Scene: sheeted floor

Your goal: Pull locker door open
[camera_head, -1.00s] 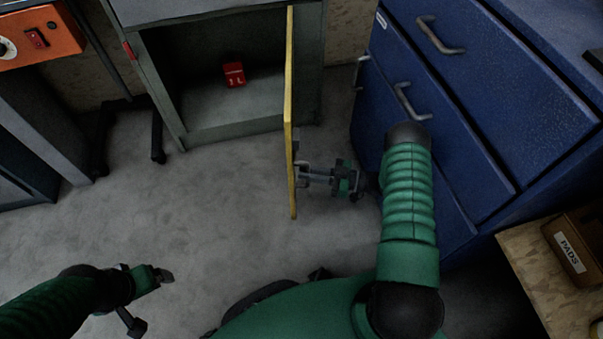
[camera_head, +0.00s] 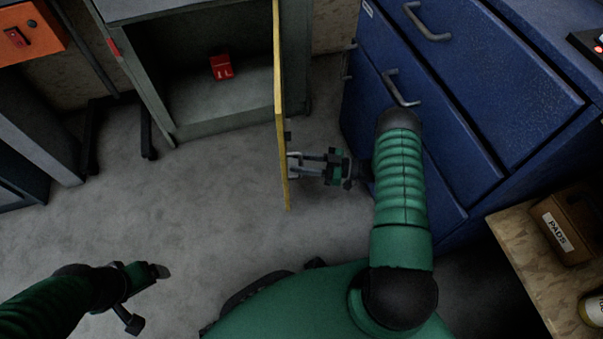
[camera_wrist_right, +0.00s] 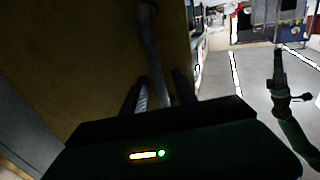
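The grey locker (camera_head: 225,122) stands open at the upper left. Its yellow door (camera_head: 279,100) is swung well out and seen nearly edge-on; its face fills the left of the right wrist view (camera_wrist_right: 90,60). My right gripper (camera_head: 296,166) is at the door's right side, near its free end. In the right wrist view, a grey bar handle (camera_wrist_right: 149,40) runs down between its two spread fingers (camera_wrist_right: 157,92), with gaps beside it. Firm contact cannot be seen. My left gripper (camera_head: 147,298) is open and empty above the floor at lower left.
A red box (camera_head: 221,67) sits inside the locker. A wooden surface (camera_head: 525,255) holds a box marked PADS (camera_head: 562,232). The floor left of the door is clear.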

